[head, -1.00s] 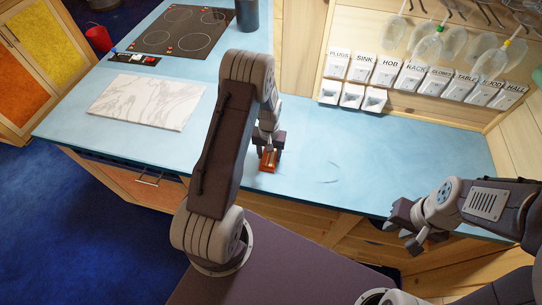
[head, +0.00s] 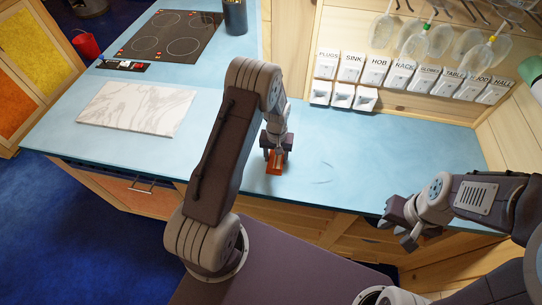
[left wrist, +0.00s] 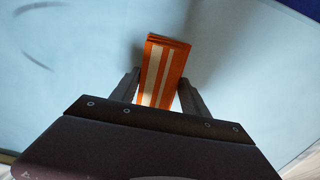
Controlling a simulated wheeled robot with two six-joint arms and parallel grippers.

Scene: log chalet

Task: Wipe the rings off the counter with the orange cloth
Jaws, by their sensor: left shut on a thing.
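The orange cloth (head: 275,163), folded and with pale stripes, is at the blue counter (head: 345,150) near its front edge. My left gripper (head: 277,152) is shut on it from above. In the left wrist view the cloth (left wrist: 162,68) sticks out between the two fingers. Whether it touches the counter I cannot tell. Faint dark ring traces (head: 323,172) lie on the counter to the right of the cloth; arcs (left wrist: 35,45) also show at the upper left in the left wrist view. My right gripper (head: 400,222) is at the counter's front edge on the right, holding nothing I can see; its fingers look apart.
A white marble board (head: 136,108) lies on the left counter, with a hob (head: 172,36) and a dark canister (head: 235,17) behind. Labelled switches (head: 375,70) and hanging glasses (head: 440,40) line the back wall. The counter right of the cloth is free of objects.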

